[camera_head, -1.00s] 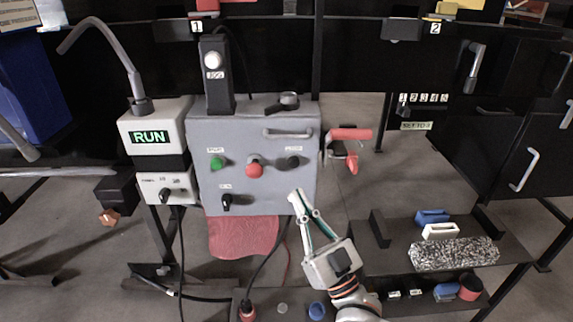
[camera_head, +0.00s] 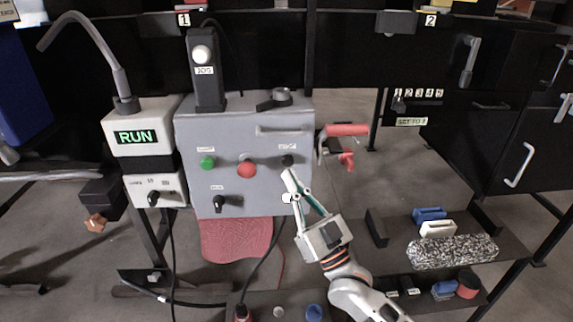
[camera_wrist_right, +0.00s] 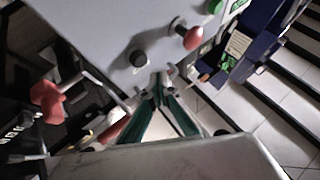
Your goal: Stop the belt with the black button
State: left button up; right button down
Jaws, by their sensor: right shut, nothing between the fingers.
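The black button (camera_head: 288,160) is on the right of the grey control panel (camera_head: 262,200), beside the red mushroom button (camera_head: 247,169) and the green button (camera_head: 208,162). In the right wrist view the black button (camera_wrist_right: 138,59) sits just beyond the fingertips. My right gripper (camera_head: 289,176) is shut and empty. Its fingertips are just below the black button in the head view, and I cannot tell whether they touch the panel. The gripper also shows in the right wrist view (camera_wrist_right: 158,80). The display (camera_head: 135,137) reads RUN in green. My left gripper is not in view.
A black selector knob (camera_head: 219,203) is low on the panel. A red-handled part (camera_head: 345,131) sticks out at the panel's right side. A shelf (camera_head: 392,232) at the right holds blue and white blocks and a speckled bar (camera_head: 452,251). A JOG pendant (camera_head: 205,80) stands on top.

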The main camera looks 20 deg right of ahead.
aim_at(288, 162)
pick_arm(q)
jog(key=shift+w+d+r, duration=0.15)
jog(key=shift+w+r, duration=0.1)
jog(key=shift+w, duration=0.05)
pick_arm(e)
jog(key=shift+w+d+r, duration=0.1)
jog(key=shift+w+d, duration=0.05)
jog(key=shift+w, duration=0.35)
jog(key=shift+w+d, duration=0.15)
jog(key=shift+w, duration=0.35)
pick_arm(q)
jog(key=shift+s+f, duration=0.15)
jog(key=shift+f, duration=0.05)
pick_arm(e)
jog(key=shift+w, duration=0.15)
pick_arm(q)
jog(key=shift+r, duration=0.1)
pick_arm(e)
jog(key=shift+w+d, duration=0.15)
jog(key=shift+w, duration=0.1)
